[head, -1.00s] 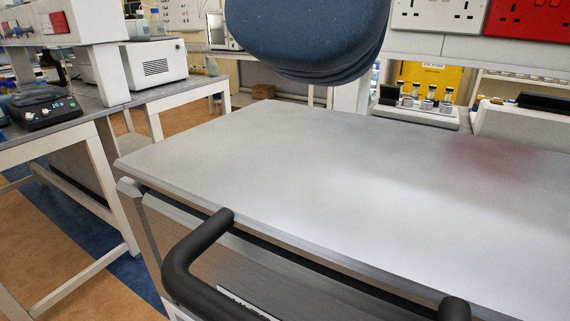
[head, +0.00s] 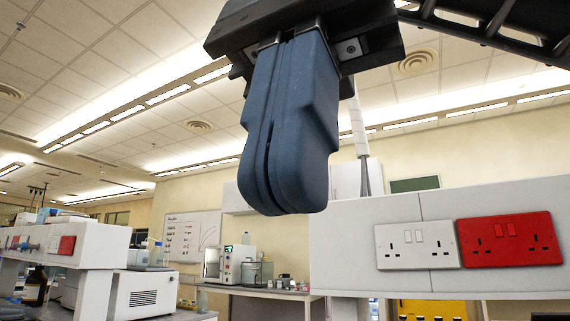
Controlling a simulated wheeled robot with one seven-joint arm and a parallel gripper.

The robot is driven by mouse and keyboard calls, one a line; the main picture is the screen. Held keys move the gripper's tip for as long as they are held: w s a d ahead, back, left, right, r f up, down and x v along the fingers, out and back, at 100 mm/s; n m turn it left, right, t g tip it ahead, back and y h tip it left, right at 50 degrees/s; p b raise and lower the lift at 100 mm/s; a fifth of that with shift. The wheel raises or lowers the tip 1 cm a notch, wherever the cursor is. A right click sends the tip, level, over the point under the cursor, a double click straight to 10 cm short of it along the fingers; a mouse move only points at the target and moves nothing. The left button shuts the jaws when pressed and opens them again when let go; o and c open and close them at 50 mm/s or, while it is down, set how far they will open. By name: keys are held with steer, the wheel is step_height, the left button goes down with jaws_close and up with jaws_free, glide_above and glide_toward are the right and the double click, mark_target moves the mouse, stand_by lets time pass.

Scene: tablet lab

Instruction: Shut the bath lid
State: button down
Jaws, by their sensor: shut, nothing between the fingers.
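My gripper (head: 275,200) hangs from the top centre of the head view, its two blue fingers pointing down and pressed together. Nothing is held between them. I cannot make out the bath or its lid in this view. The fingers appear large and close to the camera, in front of the back wall and well apart from the benches in the picture.
A white panel carries white sockets (head: 417,246) and red sockets (head: 509,242) at right. A white box-shaped instrument (head: 145,296) stands at lower left. A far bench (head: 262,292) holds a green-and-white device (head: 237,265). A whiteboard (head: 190,236) hangs behind.

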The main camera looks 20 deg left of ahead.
steer(key=b+x, duration=0.1)
steer(key=x, duration=1)
steer(key=shift+f, duration=0.2)
steer(key=shift+b+x, duration=0.85)
steer(key=shift+x, duration=0.5)
steer(key=shift+d, duration=0.15)
steer(key=p+v, duration=0.1)
steer(key=v, duration=0.8)
steer(key=shift+r, duration=0.1)
